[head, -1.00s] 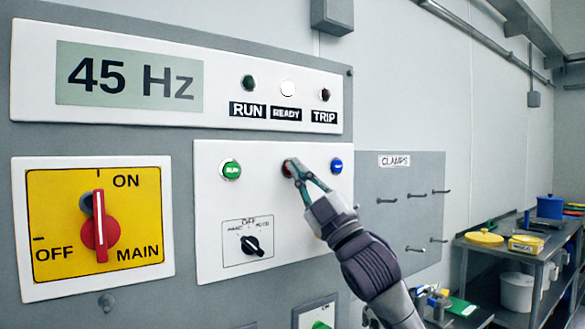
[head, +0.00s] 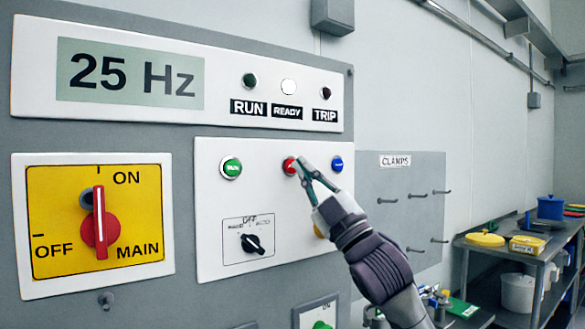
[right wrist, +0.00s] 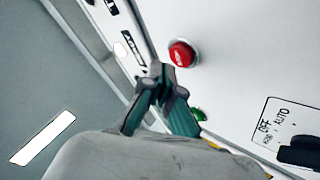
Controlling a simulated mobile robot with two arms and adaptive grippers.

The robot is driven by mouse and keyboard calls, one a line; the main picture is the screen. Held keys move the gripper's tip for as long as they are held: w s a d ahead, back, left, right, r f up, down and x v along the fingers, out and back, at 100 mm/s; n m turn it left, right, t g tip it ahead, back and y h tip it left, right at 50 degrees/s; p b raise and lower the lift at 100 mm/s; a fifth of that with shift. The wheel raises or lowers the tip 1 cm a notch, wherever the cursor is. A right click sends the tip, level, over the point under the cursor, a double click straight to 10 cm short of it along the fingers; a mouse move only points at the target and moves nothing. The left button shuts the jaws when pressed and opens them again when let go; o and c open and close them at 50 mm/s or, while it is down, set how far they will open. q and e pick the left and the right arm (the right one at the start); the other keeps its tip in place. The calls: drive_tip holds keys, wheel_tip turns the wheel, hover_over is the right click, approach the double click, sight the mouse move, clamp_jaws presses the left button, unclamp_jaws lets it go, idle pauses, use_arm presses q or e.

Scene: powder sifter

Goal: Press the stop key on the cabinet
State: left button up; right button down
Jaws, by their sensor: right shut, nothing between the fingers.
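The red stop key (head: 289,166) sits on the white panel of the cabinet, between the green run key (head: 231,168) and a blue key (head: 337,164). In the right wrist view the red key (right wrist: 181,53) stands out uncovered. My right gripper (head: 306,165) is shut and empty, just right of the red key in the head view. In the right wrist view its fingertips (right wrist: 163,76) are a little apart from the key. The display (head: 131,74) reads 25 Hz. My left gripper is not in view.
A yellow main switch (head: 98,222) with a red handle points to ON. A black selector (head: 251,244) is below the keys. The READY lamp (head: 288,87) is white; the RUN and TRIP lamps look dark. A clamps board (head: 410,215) and a shelf with pots stand to the right.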

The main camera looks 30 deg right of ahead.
drive_tip(key=s, duration=0.2)
drive_tip(key=s+b, duration=0.1)
drive_tip(key=s, duration=0.2)
drive_tip(key=shift+d+b, duration=0.2)
drive_tip(key=shift+b, duration=0.1)
